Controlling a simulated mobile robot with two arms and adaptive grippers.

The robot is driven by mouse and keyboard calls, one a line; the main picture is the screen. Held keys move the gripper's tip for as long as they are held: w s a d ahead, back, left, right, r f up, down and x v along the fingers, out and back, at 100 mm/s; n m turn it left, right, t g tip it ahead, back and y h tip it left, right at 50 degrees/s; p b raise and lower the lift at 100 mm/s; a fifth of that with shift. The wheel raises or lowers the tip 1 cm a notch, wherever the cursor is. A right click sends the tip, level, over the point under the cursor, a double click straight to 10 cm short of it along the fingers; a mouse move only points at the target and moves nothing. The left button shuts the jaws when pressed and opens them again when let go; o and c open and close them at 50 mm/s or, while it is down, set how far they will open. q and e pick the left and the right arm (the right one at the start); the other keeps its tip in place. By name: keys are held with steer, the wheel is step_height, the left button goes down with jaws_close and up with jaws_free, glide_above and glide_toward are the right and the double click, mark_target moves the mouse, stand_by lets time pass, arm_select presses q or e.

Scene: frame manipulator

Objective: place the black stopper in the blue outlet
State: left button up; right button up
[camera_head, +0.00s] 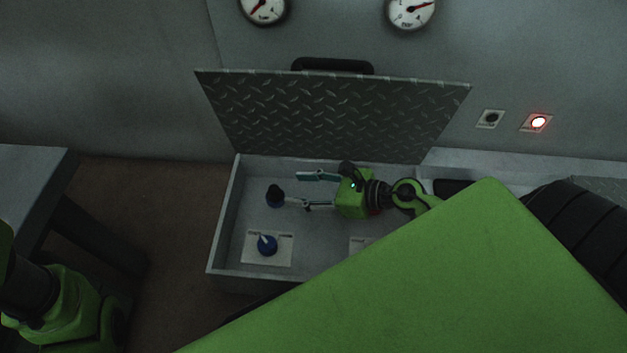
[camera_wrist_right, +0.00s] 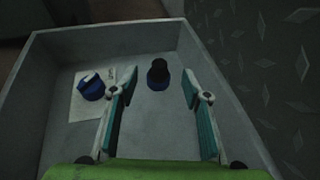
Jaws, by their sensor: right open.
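The black stopper (camera_head: 274,189) stands upright at the blue outlet (camera_head: 275,203) near the left wall of the open box. In the right wrist view the stopper (camera_wrist_right: 158,71) shows above the blue ring of the outlet (camera_wrist_right: 158,85); I cannot tell how deep it sits. My right gripper (camera_head: 297,189) is open and empty, just right of the stopper. In the right wrist view its two fingers (camera_wrist_right: 158,92) are spread wide, with the stopper beyond and between their tips, apart from both. My left gripper is not in view.
A blue knob (camera_head: 267,246) sits on a white plate (camera_head: 285,258) near the box's front wall. The box (camera_head: 222,225) has a raised diamond-plate lid (camera_head: 330,115) behind. A red lamp (camera_head: 538,122) glows on the wall. A table (camera_head: 30,170) stands at left.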

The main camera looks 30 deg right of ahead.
steer(key=shift+p+v, duration=0.3)
steer(key=shift+v, duration=1.45)
